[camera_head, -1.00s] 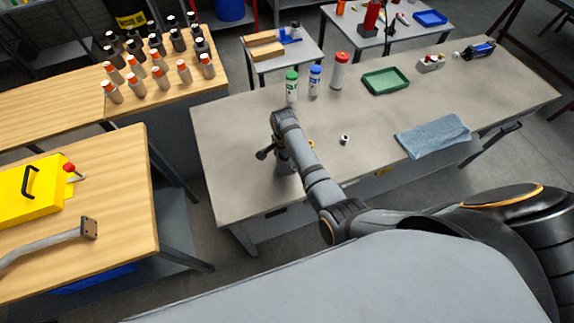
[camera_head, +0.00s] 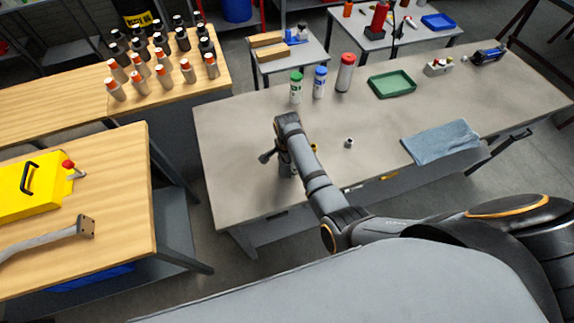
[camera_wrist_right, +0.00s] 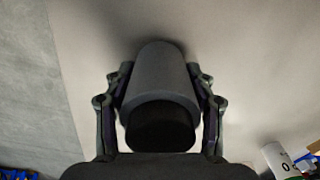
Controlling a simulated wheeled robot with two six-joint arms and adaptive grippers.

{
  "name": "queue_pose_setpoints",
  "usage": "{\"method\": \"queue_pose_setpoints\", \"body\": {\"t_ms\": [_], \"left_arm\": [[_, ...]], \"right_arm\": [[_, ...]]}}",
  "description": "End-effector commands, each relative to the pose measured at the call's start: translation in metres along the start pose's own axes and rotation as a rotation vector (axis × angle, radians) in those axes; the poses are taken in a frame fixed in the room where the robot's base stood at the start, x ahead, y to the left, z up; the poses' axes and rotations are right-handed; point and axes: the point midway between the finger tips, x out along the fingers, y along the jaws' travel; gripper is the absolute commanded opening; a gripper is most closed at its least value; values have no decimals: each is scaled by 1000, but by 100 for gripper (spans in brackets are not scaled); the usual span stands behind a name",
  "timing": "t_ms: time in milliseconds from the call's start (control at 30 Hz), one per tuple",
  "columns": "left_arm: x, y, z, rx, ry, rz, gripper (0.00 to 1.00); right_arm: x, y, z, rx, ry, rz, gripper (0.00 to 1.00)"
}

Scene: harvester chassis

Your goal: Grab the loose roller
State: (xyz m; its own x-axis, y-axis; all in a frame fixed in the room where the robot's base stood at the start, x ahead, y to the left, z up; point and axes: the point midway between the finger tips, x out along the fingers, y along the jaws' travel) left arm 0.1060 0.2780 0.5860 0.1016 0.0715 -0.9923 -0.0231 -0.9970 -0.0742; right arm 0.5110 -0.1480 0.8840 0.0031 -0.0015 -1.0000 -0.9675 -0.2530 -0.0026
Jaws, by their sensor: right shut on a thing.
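My right gripper (camera_wrist_right: 160,92) is shut on a grey cylinder with a dark end (camera_wrist_right: 160,75), which looks like the loose roller. One finger lies on each side of it in the right wrist view. In the head view my right arm reaches over the near left part of the grey table (camera_head: 235,150). The wrist and forearm hide most of the gripper and the roller there. I cannot tell whether the roller touches the tabletop. My left gripper is in neither view.
A small ring-like part (camera_head: 349,143) lies right of my forearm. Green-capped (camera_head: 296,88), blue-capped (camera_head: 319,83) and red-capped (camera_head: 345,73) bottles stand behind, beside a green tray (camera_head: 391,84). A blue cloth (camera_head: 440,141) lies at right. Several bottles crowd the wooden table (camera_head: 60,100).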

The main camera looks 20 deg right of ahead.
Motion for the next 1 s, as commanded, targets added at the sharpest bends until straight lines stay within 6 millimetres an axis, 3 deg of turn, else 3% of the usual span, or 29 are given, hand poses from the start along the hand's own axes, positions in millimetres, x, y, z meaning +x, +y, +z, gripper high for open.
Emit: {"method": "queue_pose_setpoints", "body": {"t_ms": [267, 433, 700, 767, 867, 900, 1000], "left_arm": [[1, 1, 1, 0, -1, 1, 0], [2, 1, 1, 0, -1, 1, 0], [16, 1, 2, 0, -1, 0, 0], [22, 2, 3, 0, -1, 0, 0], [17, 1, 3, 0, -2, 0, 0], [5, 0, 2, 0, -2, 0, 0], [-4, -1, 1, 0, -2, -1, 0]], "right_arm": [[-4, 1, 0, 0, -1, 2, 1], [-30, -1, 1, 1, -1, -3, 1], [-91, 50, -24, 1, 3, -2, 1], [-95, 67, -32, 1, 4, 2, 1], [-111, 90, -43, -1, 5, 3, 1], [-121, 98, -47, -1, 4, 5, 1], [-127, 113, -53, -2, 3, 5, 1]]}}
